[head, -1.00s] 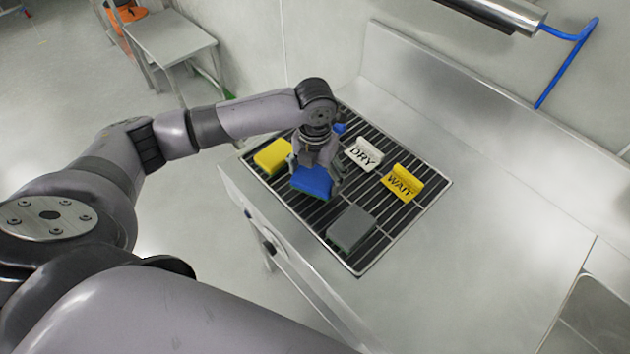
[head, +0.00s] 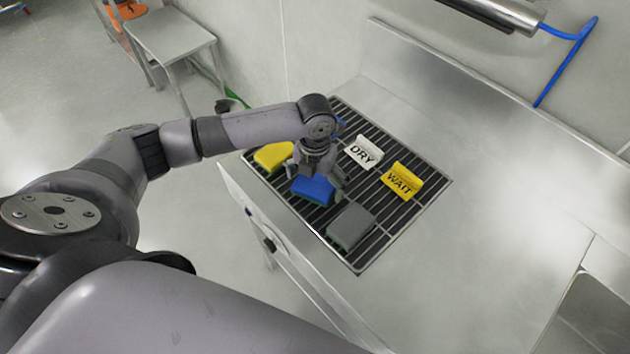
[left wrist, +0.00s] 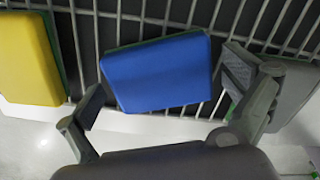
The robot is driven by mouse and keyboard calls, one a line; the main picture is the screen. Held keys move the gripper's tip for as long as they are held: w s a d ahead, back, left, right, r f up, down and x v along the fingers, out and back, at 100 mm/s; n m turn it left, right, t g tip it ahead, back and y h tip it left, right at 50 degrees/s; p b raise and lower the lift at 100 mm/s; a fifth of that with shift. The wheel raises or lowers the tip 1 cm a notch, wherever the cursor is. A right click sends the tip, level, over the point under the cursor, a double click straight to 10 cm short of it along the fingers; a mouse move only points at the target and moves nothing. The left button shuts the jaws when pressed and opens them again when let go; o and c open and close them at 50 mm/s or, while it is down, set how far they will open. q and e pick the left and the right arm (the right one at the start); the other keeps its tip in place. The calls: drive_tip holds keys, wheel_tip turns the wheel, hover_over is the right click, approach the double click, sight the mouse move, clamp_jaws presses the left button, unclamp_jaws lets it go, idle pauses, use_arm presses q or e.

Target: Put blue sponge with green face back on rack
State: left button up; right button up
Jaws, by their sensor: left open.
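In the left wrist view gaps show between the sponge and both fingers. The sponge's underside is hidden. My right gripper is not in view.
The yellow sponge (head: 273,156) lies left of the blue one and the grey sponge (head: 351,226) to its lower right. The steel counter (head: 490,240) is clear on the right.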

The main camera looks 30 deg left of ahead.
sight(315, 183)
use_arm(q)
drive_tip(key=shift+r, duration=0.1)
drive_tip(key=shift+r, duration=0.2)
wheel_tip(315, 183, up, 12)
drive_tip(key=b, duration=0.2)
drive_tip(key=shift+b, duration=0.35)
drive_tip(key=shift+f, duration=0.15)
